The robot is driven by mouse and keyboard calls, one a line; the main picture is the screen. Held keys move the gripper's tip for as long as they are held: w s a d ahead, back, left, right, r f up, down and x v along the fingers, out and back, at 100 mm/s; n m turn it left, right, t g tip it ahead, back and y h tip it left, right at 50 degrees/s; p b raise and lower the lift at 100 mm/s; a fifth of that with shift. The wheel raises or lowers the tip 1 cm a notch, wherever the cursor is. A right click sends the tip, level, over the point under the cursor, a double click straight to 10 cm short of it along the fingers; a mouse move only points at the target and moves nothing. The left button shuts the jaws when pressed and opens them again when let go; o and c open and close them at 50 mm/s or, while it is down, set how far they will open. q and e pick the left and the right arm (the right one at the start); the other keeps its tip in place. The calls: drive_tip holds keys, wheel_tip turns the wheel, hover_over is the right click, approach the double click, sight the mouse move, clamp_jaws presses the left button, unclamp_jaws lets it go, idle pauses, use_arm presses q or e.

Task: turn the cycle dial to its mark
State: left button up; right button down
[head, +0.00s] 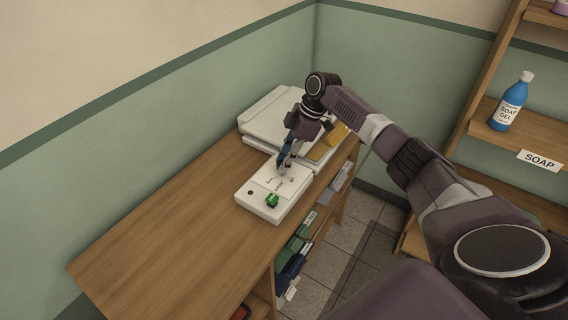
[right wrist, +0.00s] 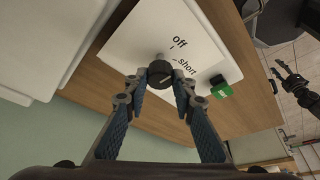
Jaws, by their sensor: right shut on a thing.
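The white control panel (head: 252,204) lies on the wooden counter. In the right wrist view its face (right wrist: 135,38) carries the words "off" and "short" with tick marks. The dark round cycle dial (right wrist: 160,72) has a pale line on its rim, turned toward the camera. My right gripper (head: 283,168) is over the panel. In the right wrist view its fingers (right wrist: 157,88) are shut on the dial from both sides. In the head view the fingers hide the dial. Part of my left gripper (right wrist: 287,80) shows at the right of the right wrist view; its opening is unclear.
A green button (head: 271,200) and a small dark knob (head: 250,192) sit on the panel's near part. White trays (head: 262,120) stand behind the panel. Bare counter (head: 165,230) lies to the left. A shelf at right holds a blue soap bottle (head: 510,104).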

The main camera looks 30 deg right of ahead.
drive_tip(key=shift+n, duration=0.3)
drive_tip(key=c, duration=1.6)
unclamp_jaws()
drive_tip(key=v, duration=1.2)
